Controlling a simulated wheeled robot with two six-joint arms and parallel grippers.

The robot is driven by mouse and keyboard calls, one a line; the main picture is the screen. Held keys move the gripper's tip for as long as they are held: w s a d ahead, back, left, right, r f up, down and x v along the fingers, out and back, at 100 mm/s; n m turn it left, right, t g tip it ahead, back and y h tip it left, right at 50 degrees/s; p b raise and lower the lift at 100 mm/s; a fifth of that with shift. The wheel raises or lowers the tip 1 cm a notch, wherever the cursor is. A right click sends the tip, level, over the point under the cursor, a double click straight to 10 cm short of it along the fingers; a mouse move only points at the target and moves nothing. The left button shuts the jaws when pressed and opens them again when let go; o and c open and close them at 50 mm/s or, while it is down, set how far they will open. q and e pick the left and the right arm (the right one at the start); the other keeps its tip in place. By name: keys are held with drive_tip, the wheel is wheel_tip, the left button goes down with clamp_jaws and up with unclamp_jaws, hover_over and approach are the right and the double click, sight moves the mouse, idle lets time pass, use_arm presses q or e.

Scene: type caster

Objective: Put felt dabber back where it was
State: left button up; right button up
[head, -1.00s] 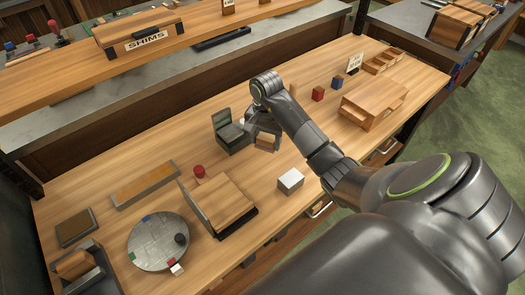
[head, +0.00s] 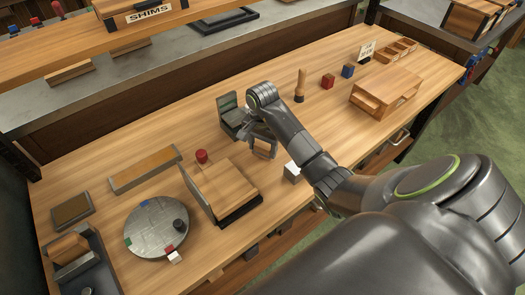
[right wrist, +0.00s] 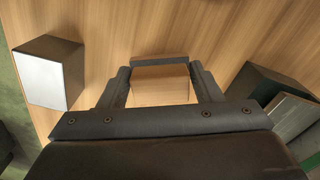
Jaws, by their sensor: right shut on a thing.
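My right gripper (head: 263,149) is shut on a wooden block with a dark strip along its far edge (right wrist: 160,86). In the right wrist view the block sits between the two dark fingers, over the wooden bench. A tool with a slim wooden handle and dark foot (head: 300,85) stands upright beyond the arm. The frames do not settle which of the two is the felt dabber. The gripper is in front of a dark grey-green open box (head: 230,104), apart from it. My left gripper is not in view.
A white-topped dark block (head: 292,172) stands right of the gripper in the head view; it also shows in the right wrist view (right wrist: 47,72). A sloped wooden stand (head: 225,188) and round grey plate (head: 155,222) lie left. Bare bench lies behind the open box.

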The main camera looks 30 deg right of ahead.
sight(262, 146)
drive_tip(key=shift+f, duration=0.5)
drive_tip(key=o, duration=0.4)
drive_tip(key=shift+f, duration=0.2)
drive_tip(key=o, duration=0.5)
drive_tip(key=shift+r, duration=0.1)
wheel_tip(262, 146, up, 6)
drive_tip(key=shift+r+p, duration=0.15)
drive_tip(key=shift+p, duration=0.6)
wheel_tip(262, 146, up, 6)
drive_tip(key=p, duration=0.6)
